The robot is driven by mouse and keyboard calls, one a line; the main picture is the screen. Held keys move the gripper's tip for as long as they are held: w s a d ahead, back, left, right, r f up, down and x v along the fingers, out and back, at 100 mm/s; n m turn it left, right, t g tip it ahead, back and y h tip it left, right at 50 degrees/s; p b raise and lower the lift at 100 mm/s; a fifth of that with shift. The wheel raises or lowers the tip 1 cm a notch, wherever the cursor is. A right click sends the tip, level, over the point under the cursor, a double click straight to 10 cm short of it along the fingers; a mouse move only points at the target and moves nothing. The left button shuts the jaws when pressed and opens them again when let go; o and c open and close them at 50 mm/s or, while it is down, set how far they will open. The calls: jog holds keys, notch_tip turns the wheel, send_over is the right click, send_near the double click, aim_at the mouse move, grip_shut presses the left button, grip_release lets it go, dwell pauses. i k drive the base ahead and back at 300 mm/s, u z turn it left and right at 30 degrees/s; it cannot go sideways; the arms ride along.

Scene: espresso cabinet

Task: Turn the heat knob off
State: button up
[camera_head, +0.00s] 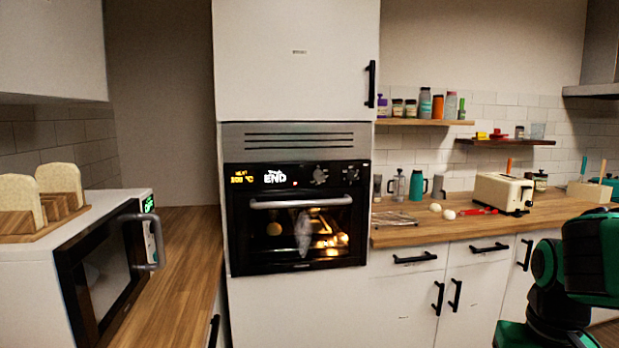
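The oven (293,264) is built into the white cabinet in the middle of the view. Its black control panel carries two round knobs, a left knob (320,176) and a right knob (351,174). I cannot tell which one is the heat knob or read their settings. An orange display (243,177) on the panel shows small text ending in °C. A white "END" sign (275,177) is beside it. The oven door is shut, with warm light inside. Green and black links of my arm show at the lower right, well apart from the oven. My gripper is not in view.
A white microwave (84,283) stands on the left wooden counter (183,262). The right counter (404,235) holds a toaster (500,192), bottles and small items. The oven handle (301,203) sticks out below the knobs. Nothing blocks the view of the panel.

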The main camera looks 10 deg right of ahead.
aim_at(319, 175)
jog(key=i, duration=0.85)
jog(key=z, duration=0.05)
